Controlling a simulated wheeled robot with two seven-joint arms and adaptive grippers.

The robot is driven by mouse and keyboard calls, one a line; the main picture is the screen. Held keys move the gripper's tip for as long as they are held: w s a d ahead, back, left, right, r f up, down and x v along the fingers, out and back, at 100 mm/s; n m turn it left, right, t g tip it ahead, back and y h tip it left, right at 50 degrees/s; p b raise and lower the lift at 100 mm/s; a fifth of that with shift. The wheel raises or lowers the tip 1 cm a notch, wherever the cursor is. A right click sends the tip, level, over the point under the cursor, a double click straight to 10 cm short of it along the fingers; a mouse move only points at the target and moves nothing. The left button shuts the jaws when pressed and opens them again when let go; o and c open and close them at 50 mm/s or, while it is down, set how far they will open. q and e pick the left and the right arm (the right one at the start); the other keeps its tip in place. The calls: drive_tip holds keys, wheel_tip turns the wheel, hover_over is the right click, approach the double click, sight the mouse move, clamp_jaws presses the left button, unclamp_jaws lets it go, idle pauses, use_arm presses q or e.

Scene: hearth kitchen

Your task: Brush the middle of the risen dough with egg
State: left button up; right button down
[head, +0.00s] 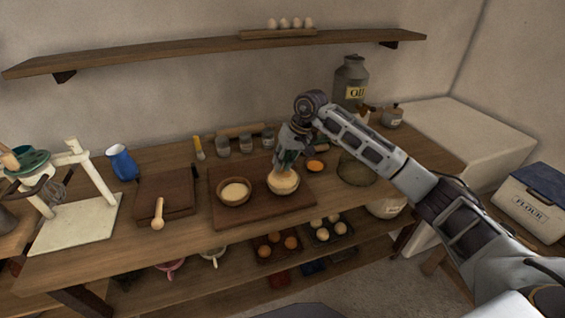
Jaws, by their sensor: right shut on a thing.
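My right gripper (287,160) reaches in from the right and points down over a bowl (284,190) on the dark board. It is shut on a slim thing, mostly hidden between the fingers, too small to identify surely. Pale dough (287,179) shows in that bowl, right below the fingers; I cannot tell whether the held thing touches it. A second bowl (234,199) with a pale filling stands to its left on the board. A small dish of orange-yellow liquid (315,165), likely egg, is to the right. My left gripper is out of view.
A wooden board (217,211) lies under the bowls. Several small jars (246,145) and a yellow-handled tool (199,150) stand behind. A grey can (351,75) stands back right.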

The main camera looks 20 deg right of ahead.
drive_tip(key=shift+r+p, duration=0.8)
drive_tip(key=shift+r, duration=2.05)
drive_tip(key=shift+r, duration=0.1)
drive_tip(key=shift+r+p, duration=0.45)
drive_tip(key=shift+r, duration=0.95)
drive_tip(key=shift+r, duration=0.15)
